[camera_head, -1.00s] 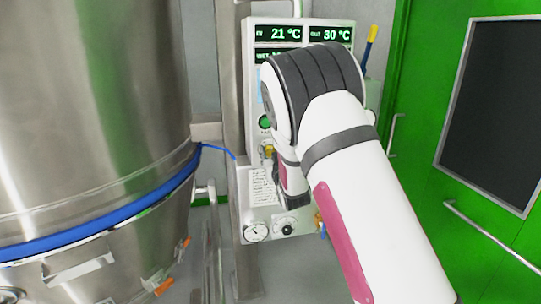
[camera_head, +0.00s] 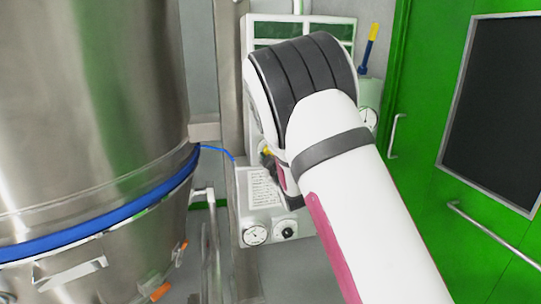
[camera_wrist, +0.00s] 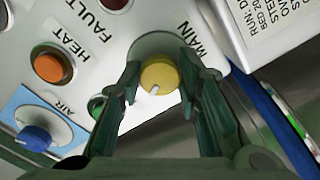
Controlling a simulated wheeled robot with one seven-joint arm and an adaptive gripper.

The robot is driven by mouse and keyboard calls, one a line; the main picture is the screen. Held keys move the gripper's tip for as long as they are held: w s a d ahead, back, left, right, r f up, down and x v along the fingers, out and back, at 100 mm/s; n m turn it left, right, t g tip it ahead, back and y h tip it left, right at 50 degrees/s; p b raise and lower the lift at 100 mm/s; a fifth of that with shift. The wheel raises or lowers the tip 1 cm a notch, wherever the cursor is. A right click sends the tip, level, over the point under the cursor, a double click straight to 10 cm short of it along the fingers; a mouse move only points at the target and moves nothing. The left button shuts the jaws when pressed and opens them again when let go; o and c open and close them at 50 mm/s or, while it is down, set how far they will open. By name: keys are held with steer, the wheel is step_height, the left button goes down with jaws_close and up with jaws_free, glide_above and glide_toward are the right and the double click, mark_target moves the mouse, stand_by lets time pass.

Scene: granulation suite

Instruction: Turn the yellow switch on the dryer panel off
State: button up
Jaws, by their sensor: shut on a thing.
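The yellow switch (camera_wrist: 159,77) is a round knob beside the label MAIN on the dryer panel (camera_wrist: 110,52). A short white mark on the knob points down and slightly left in the wrist view. My gripper (camera_wrist: 160,84) is shut on the switch, one finger on each side of it. In the head view a bit of the yellow switch (camera_head: 267,152) shows at the left of my wrist, and my arm hides much of the panel (camera_head: 251,28). The panel's display windows (camera_head: 275,31) are dark green with no digits visible.
An orange HEAT button (camera_wrist: 50,65) and a blue AIR knob (camera_wrist: 36,139) lie near my left finger. A big steel vessel (camera_head: 90,100) stands left of the panel. A green door (camera_head: 430,120) is on the right.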

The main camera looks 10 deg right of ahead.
steer(key=shift+n, duration=0.5)
steer(key=o, duration=1.1)
steer(key=shift+o, duration=0.2)
steer(key=s, duration=1.2)
